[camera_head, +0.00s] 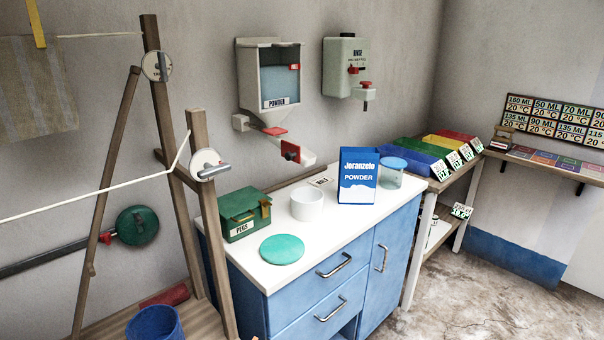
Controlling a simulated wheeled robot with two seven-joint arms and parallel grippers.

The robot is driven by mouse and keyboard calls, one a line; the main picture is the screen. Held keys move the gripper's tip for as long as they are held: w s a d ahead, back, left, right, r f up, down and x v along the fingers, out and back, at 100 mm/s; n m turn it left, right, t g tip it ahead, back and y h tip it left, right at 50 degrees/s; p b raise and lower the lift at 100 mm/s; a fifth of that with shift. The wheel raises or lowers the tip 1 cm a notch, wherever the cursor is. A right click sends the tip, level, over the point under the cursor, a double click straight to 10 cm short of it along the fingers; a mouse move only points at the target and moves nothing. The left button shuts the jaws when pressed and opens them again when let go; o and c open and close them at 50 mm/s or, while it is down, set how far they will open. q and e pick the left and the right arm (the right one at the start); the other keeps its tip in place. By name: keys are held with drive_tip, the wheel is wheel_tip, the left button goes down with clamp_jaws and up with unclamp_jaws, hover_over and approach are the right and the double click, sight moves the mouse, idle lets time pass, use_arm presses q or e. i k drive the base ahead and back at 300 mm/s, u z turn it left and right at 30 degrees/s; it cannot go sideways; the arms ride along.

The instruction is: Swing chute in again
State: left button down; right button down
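The powder dispenser (269,78) hangs on the back wall, a grey box with a window, a red tab near its top right and a POWDER label. A red piece (274,131) sits at the funnel's outlet. Whether the chute's upper end lines up with the outlet is hard to tell. Neither of my grippers is in view.
The white counter (336,221) bears a green PEGS box (245,213), a white cup (307,204), a green disc (282,249), a Joranzelo powder box (358,176) and a clear jar (391,173). A wooden frame (170,150) with a cord stands at the left. A rinse dispenser (345,68) hangs right of the powder dispenser.

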sight(291, 149)
drive_tip(key=z, duration=0.6)
drive_tip(key=i, duration=0.9)
drive_tip(key=u, duration=1.7)
